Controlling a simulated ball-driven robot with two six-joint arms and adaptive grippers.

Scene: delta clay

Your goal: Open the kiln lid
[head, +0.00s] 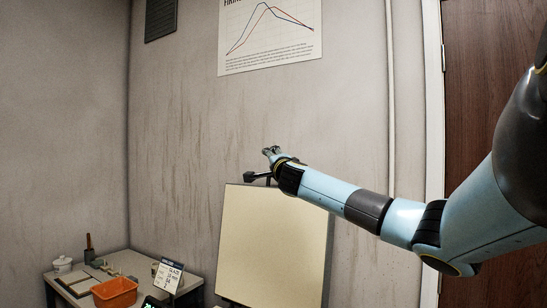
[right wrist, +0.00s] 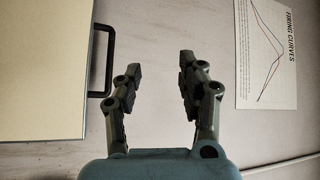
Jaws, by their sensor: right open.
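The kiln lid (head: 272,245) stands upright in the head view, a pale cream panel with a dark rim. Its dark handle (head: 256,176) sticks up at the top edge. In the right wrist view the lid (right wrist: 45,70) fills the left side, with the black handle (right wrist: 108,60) at its edge. My right gripper (head: 270,151) is just above and behind the top edge, near the handle. In the right wrist view the right gripper (right wrist: 160,68) is open and empty, with the handle outside its fingers, to the left. The kiln body is not visible. My left gripper is not in view.
A wall chart (head: 270,35) hangs above. A brown door (head: 490,90) is at the right.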

